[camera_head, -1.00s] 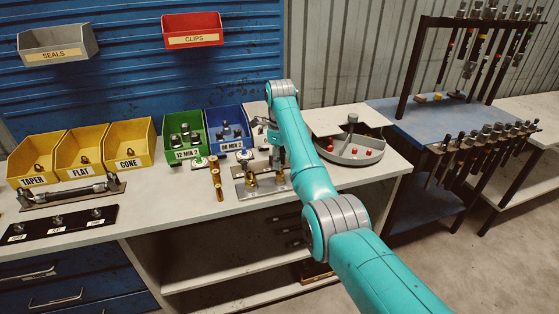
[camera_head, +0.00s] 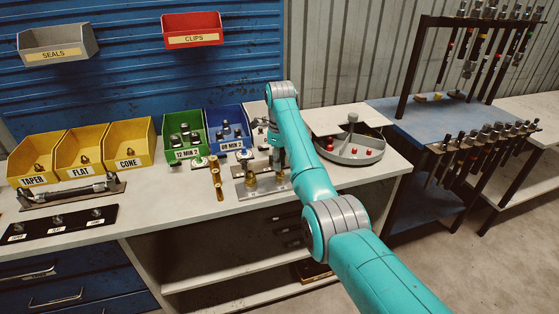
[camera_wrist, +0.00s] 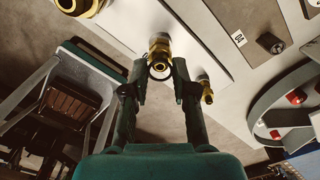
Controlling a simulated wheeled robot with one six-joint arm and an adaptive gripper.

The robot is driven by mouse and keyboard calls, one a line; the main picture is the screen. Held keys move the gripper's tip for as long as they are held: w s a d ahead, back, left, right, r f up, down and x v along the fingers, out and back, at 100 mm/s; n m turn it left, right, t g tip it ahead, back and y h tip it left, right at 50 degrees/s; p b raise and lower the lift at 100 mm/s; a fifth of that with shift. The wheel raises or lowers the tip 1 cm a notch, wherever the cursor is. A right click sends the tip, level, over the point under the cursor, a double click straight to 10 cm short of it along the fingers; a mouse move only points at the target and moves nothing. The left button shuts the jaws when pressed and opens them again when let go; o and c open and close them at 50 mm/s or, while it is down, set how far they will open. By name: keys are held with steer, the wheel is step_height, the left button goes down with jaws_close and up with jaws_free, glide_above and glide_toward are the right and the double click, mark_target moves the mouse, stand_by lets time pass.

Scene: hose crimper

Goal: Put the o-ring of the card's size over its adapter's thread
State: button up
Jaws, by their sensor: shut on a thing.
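Brass adapters stand on a grey plate (camera_head: 258,190) at the front of the bench. The wrist view shows a large one (camera_wrist: 80,6), a middle one (camera_wrist: 159,46) and a small one (camera_wrist: 206,90). My gripper (camera_wrist: 160,72) is shut on a thin black o-ring (camera_wrist: 160,72), held between its two fingertips. The ring lies at the threaded end of the middle adapter in the wrist view. I cannot tell whether it is around the thread or just above it. In the head view my arm partly hides this spot. A small card (camera_wrist: 239,39) appears to read 04.
A round grey tray (camera_head: 350,155) with red pieces stands right of my arm. A green bin (camera_head: 184,135), a blue bin (camera_head: 228,128) and yellow bins (camera_head: 80,155) line the back. A brass piece (camera_head: 218,185) stands left of the plate.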

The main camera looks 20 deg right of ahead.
steer(key=shift+f, duration=0.7)
steer(key=o, duration=0.7)
steer(key=shift+r, duration=3.75)
